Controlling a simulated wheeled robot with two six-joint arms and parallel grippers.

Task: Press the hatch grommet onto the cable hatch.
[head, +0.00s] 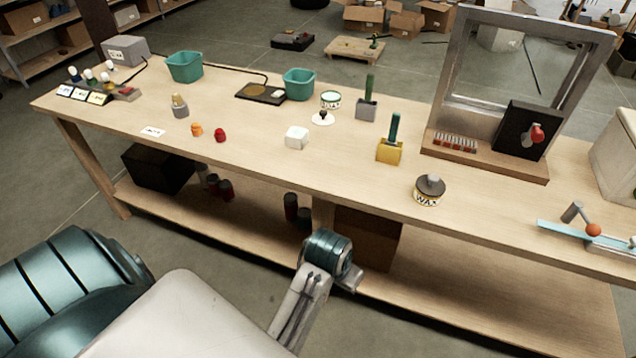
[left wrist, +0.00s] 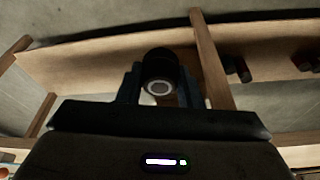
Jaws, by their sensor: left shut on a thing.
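My left gripper (left wrist: 158,88) shows in the left wrist view, its two fingers shut on a dark round thing. This thing has a pale ring on its face; I take it for the hatch grommet (left wrist: 160,68). It is held in the air in front of the workbench, with the lower shelf behind it. In the head view my left arm comes in from the lower left, but I cannot make out the fingers or the held thing there. I cannot tell for certain which thing is the cable hatch. My right gripper is in neither view.
The workbench (head: 255,142) carries two teal bins (head: 184,68), a wax tin (head: 429,192), a yellow block (head: 389,152), a white cube (head: 297,138) and a dark pad (head: 261,94). A framed stand (head: 490,160) is at the right.

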